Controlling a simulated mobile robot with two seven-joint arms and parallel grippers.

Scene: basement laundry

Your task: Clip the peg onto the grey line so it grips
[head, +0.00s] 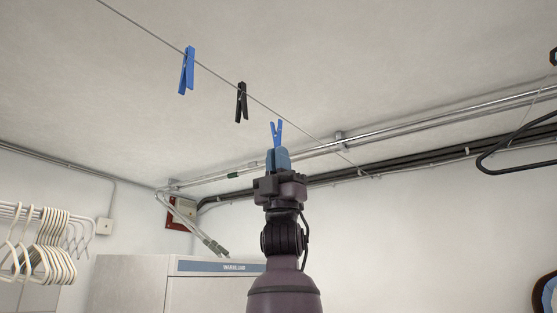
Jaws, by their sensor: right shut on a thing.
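A blue peg (277,134) stands upright in my right gripper (277,157), which is shut on its lower end. The peg's two upper tips are spread apart in a V. The thin grey line (147,31) runs from the upper left down to the right, and passes at or just above the peg's tips in the picture. I cannot tell whether the tips touch the line or how far apart they are in depth. Another blue peg (186,71) and a black peg (241,103) hang on the line to the left. My left gripper is out of view.
Metal pipes (420,120) and dark pipes run along the wall behind. A black hanger (510,143) is at the right. White hangers (45,250) hang at the lower left, beside a white appliance (135,280). The space around the held peg looks clear.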

